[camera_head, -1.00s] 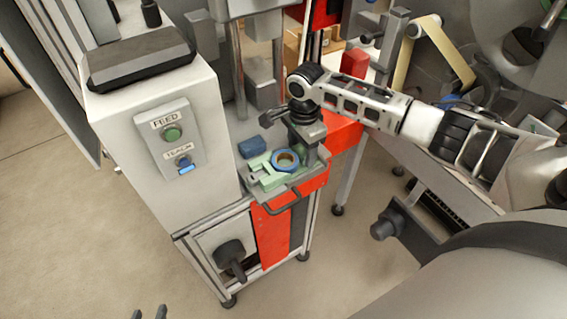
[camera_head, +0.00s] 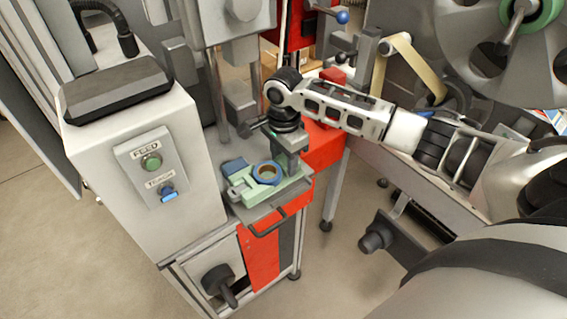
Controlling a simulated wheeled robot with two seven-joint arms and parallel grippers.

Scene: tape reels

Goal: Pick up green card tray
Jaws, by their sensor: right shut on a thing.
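The green card tray (camera_head: 243,196) is over the small grey shelf on the front of the machine, and a blue ring with a tan core (camera_head: 267,173) sits in it. My right gripper (camera_head: 292,168) points down at the tray's right end and is shut on it. The fingertips are partly hidden by the gripper body. Whether the tray is clear of the shelf is hard to tell. My left gripper is not in view.
The white control box (camera_head: 150,175) with FEED and TEACH buttons stands close on the left. A grey handle (camera_head: 268,226) sticks out below the tray. Machine columns rise behind.

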